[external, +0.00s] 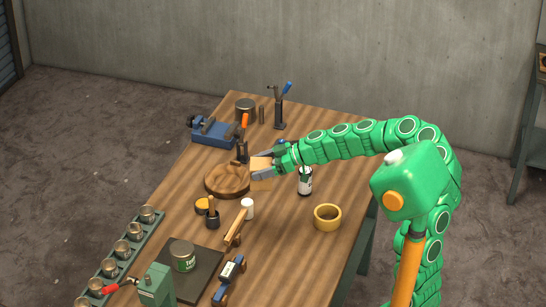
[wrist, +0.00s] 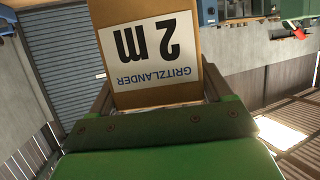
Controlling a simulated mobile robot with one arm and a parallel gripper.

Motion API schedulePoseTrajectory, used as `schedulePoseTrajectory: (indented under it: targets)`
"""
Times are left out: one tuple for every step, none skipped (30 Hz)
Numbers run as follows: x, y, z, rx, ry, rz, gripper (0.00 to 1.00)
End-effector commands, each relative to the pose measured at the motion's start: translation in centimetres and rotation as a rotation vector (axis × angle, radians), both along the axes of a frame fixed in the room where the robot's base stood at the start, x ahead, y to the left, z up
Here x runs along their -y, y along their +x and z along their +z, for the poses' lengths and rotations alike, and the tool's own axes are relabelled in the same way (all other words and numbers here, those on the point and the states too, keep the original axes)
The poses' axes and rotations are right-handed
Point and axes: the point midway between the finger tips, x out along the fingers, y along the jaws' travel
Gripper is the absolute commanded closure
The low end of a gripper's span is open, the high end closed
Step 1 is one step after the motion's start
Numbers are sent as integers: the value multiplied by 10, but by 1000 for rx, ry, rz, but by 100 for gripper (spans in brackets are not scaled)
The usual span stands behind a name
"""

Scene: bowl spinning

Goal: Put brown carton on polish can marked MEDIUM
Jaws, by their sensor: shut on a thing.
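The brown carton (external: 260,163) is held between the fingers of my gripper (external: 266,168), above the table by the right side of the round wooden bowl. In the wrist view the carton (wrist: 185,12) fills the space between the fingers of my gripper (wrist: 157,92). Its white label reads GRITZLANDER 2 m, upside down. A can with a white and green label (external: 305,182) stands just below my forearm, partly hidden by it. Another can with a green label (external: 183,256) stands on a dark mat. I cannot read MEDIUM on either can.
The wooden bowl (external: 213,189) lies left of the carton. A blue vise (external: 213,132) and a dark tin (external: 245,109) stand at the back. Bare wood lies around the tape roll.

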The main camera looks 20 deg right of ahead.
Motion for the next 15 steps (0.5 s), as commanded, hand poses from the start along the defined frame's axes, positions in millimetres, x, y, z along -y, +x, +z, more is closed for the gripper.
schedulePoseTrajectory:
  targets:
    - [-19, -10, 4, 2, 0, 32, 58]
    - [-28, -15, 5, 0, 0, 48, 58]
    - [-40, -22, 7, 0, 0, 69, 58]
    - [-49, -27, 9, 1, -1, 86, 58]
    - [-58, -33, 10, 0, -1, 102, 58]
    - [-69, -41, 13, 0, -2, 123, 58]
    - [-78, -47, 14, 0, -2, 139, 58]
    - [-86, -53, 16, 0, -3, 155, 58]
    - [-97, -61, 18, 0, -3, 176, 58]
    - [-106, -68, 19, 0, -3, 192, 58]
    - [-114, -74, 21, 0, -4, 208, 58]
    - [-124, -83, 23, 0, -4, 230, 58]
    - [-132, -90, 25, 1, -4, 245, 58]
    - [-140, -97, 27, 1, -4, 261, 58]
    - [-149, -106, 29, 1, -4, 281, 58]
